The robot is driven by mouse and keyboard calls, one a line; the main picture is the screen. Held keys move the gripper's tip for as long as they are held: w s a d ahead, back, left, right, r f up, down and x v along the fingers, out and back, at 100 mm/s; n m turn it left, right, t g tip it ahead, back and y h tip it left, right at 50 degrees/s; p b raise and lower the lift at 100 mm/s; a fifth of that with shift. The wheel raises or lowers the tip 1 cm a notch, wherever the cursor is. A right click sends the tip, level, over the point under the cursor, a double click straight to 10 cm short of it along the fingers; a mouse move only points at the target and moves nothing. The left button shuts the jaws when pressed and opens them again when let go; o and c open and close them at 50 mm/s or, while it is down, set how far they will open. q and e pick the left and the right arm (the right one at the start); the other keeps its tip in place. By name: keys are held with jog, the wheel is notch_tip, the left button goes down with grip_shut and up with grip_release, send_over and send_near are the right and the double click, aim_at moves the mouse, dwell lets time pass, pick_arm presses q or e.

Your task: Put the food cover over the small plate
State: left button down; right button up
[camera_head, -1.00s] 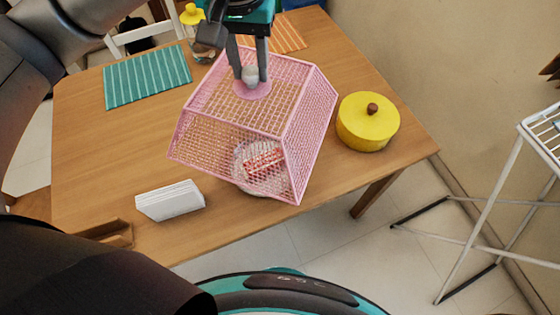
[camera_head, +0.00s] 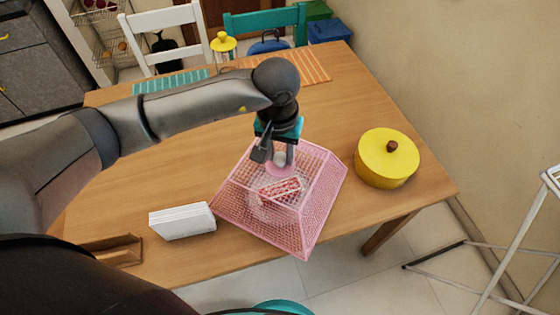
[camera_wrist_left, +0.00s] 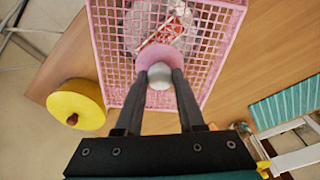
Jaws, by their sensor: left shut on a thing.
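The pink mesh food cover (camera_head: 318,208) is upright at the table's front edge, with its wide open side down. My left gripper (camera_head: 281,158) is shut on the pale round knob on top of it. In the left wrist view the fingers (camera_wrist_left: 159,78) close on this knob, with the pink cover (camera_wrist_left: 218,45) below. The small plate (camera_head: 262,208), with red-and-white food on it, shows through the mesh inside the cover's outline. The cover's front corner seems to reach past the table edge. I cannot tell whether its rim touches the table. My right gripper is not in view.
A yellow lidded pot (camera_head: 386,160) stands close to the right of the cover. A white stack (camera_head: 182,221) and a wooden holder (camera_head: 118,250) lie to the left. Green (camera_head: 170,82) and orange (camera_head: 308,66) mats are at the back. The left-middle tabletop is clear.

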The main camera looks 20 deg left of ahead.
pick_arm(q)
notch_tip(320, 180, down, 4)
jog(key=shift+r, duration=0.25)
jog(key=shift+f+b, duration=0.4)
jog(key=shift+b, duration=0.2)
jog(key=c, duration=0.5)
grip_release()
jog(key=shift+r, duration=0.15)
jog(key=shift+r+p, duration=0.5)
jog(key=shift+p, duration=0.15)
jog(key=r, duration=0.7)
jog(key=s+r, duration=0.1)
jog(key=r, duration=0.3)
jog(key=shift+s+r, duration=0.1)
jog(key=shift+r, duration=0.15)
